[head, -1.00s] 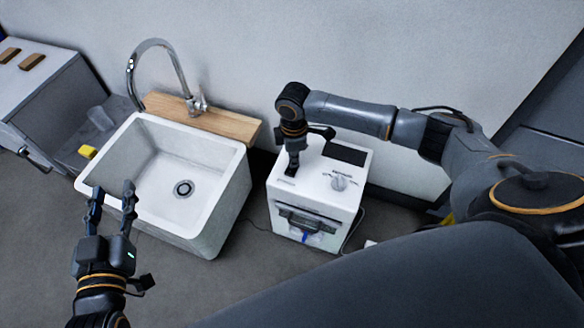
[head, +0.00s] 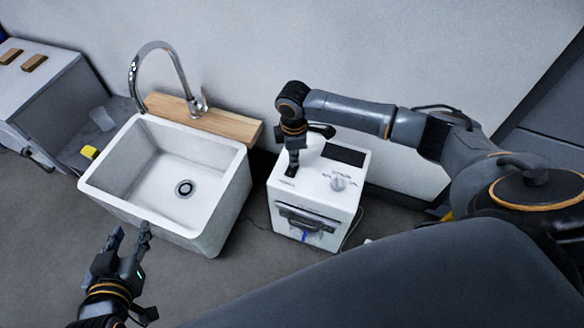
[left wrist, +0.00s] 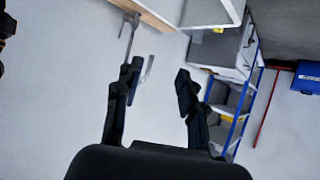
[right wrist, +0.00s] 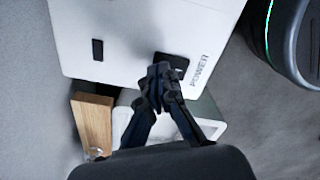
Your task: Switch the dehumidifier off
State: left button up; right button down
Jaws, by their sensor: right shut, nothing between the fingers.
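The dehumidifier (head: 310,207) is a white box with a dark panel and a round knob (head: 338,183) on its top, standing right of the sink. My right gripper (head: 291,172) points down at the left part of its top. In the right wrist view, its shut, empty fingers (right wrist: 163,70) are at a black rocker switch (right wrist: 178,62) beside the word POWER and partly cover it; I cannot tell which way the switch is tipped. My left gripper (head: 131,233) is open and empty in front of the sink; its spread fingers show in the left wrist view (left wrist: 155,85).
A white sink (head: 215,220) with a chrome tap (head: 160,50) and a wooden board (head: 215,120) stands left of the dehumidifier. A grey cabinet (head: 60,80) is at the far left. Floor is free in front. A cable runs beside the dehumidifier.

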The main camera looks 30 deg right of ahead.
jog(key=shift+r+p, duration=0.25)
jog(key=shift+p, duration=0.05)
jog(key=shift+r+p, duration=0.25)
jog(key=shift+p, duration=0.05)
jog(key=shift+r+p, duration=0.65)
jog(key=shift+p, duration=0.15)
pick_arm(q)
jog(key=shift+s+a+f+g+y+p, duration=0.45)
jog(key=shift+s+a+f+g, duration=1.3)
jog(key=shift+s, duration=1.6)
jog(key=shift+s+a+f+g+y+p, duration=0.25)
jog(key=shift+s+a+f+g+y, duration=0.65)
jog(key=shift+s+g, duration=2)
pick_arm(e)
jog(key=shift+r, duration=0.55)
jog(key=shift+r+p, duration=0.7)
jog(key=shift+p, duration=0.15)
pick_arm(q)
notch_tip(320, 180, down, 7)
jog(key=d+p, duration=0.1)
jog(key=shift+w+r+t+h, duration=0.2)
jog(key=shift+w+t+h, duration=0.15)
jog(key=shift+w, duration=0.1)
pick_arm(e)
jog(key=shift+r, duration=0.35)
